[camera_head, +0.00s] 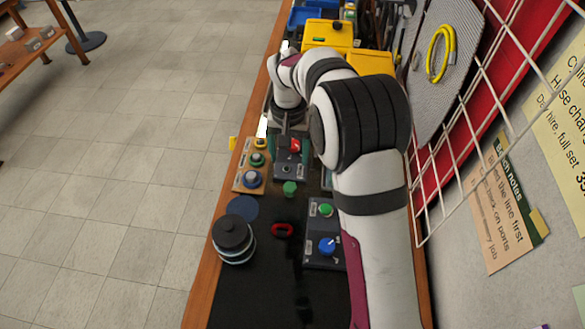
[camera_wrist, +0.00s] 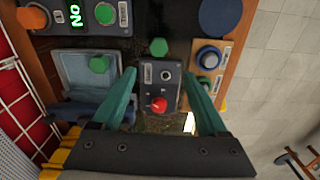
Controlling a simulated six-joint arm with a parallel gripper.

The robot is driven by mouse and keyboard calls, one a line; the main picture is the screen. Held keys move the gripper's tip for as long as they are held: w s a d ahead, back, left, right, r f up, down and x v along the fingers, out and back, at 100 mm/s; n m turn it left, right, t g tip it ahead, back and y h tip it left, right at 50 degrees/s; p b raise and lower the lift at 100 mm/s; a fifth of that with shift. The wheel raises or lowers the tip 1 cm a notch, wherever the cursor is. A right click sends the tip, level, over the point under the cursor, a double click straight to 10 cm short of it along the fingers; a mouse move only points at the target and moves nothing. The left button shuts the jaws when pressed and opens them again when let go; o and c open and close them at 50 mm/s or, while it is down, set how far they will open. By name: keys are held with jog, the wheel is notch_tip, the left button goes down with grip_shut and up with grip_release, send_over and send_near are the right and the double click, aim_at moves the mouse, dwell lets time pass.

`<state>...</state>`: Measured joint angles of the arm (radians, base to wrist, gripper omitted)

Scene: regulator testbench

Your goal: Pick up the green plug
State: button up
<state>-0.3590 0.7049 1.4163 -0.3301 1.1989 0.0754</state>
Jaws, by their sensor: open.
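A small green piece that looks like the green plug (camera_head: 290,187) stands on the dark mat, just in front of a grey box with a red knob (camera_head: 294,145). In the wrist view the green plug (camera_wrist: 158,47) shows beyond the end of that box, ahead of the fingertips. My gripper (camera_wrist: 160,75) is open and empty, with its two teal fingers either side of the grey box in the picture. The plug is apart from both fingers. In the head view my arm hides most of the gripper and its fingertips.
A wooden panel with several knobs (camera_head: 246,178) stands left of the plug. A grey box with green and blue knobs (camera_head: 323,245) is at front right. A red ring (camera_head: 282,230) and a dark round container (camera_head: 233,240) are in front. A wire rack (camera_head: 440,180) borders the right.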

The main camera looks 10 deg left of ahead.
aim_at(290, 186)
jog(key=f, duration=1.1)
jog(key=shift+s+d+f, duration=0.2)
jog(key=shift+s, duration=0.2)
grip_shut()
